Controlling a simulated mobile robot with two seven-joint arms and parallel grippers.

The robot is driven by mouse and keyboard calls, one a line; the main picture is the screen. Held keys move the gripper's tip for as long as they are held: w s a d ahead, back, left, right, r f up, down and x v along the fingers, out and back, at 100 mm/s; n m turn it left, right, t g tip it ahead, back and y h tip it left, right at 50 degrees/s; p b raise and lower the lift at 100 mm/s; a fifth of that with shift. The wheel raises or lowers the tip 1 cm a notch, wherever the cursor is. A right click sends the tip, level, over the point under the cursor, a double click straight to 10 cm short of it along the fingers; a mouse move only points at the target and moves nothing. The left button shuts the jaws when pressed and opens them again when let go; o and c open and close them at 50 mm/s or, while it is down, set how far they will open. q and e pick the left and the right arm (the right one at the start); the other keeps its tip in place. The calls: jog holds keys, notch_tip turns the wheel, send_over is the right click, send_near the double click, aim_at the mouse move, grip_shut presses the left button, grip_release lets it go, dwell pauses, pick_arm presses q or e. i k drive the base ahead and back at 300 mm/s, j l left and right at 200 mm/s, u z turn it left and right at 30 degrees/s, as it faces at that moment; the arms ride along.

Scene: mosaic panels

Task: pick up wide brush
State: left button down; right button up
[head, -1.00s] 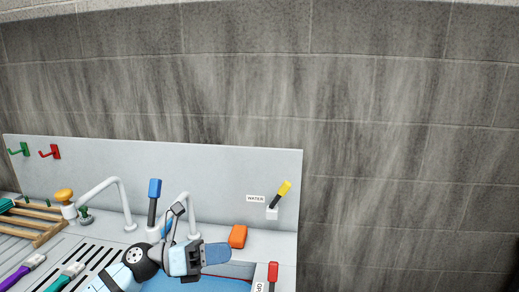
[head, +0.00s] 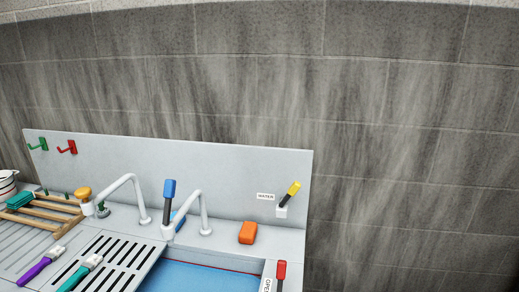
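Two brushes lie on the left of the sink counter in the head view. One has a purple handle (head: 35,271) and a pale head. The other has a teal handle (head: 73,280) and a pale head, and lies partly on the slotted drain area. The bottom edge of the picture comes close to both. I cannot tell for sure which one is the wide brush. Neither of my grippers is in view.
A wooden rack (head: 55,213) holding a green brush (head: 20,201) stands at the left. Two curved taps, a blue-handled lever (head: 169,189), an orange block (head: 248,232) and a yellow-handled lever (head: 293,189) line the back. A blue basin (head: 205,277) lies in front.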

aim_at(53, 255)
jog(key=u, duration=1.6)
